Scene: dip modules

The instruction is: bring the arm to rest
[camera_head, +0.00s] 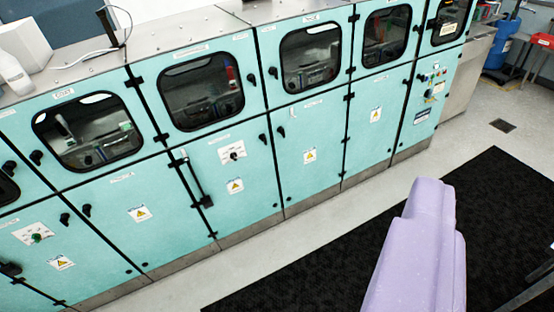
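My arm shows as a pale purple link at the lower right, above a black floor mat (300,287). My gripper is not in view, so its state is hidden. Nothing held by it can be seen. A row of teal cabinets (330,128) with dark windows runs across the picture, apart from the purple link.
Pale floor (480,115) shows at the right with a dark drain (502,126). A blue tank (503,43) and a red stand (538,52) stand at the back right. A white box (26,45) sits on the cabinet top. The mat is clear beside my arm.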

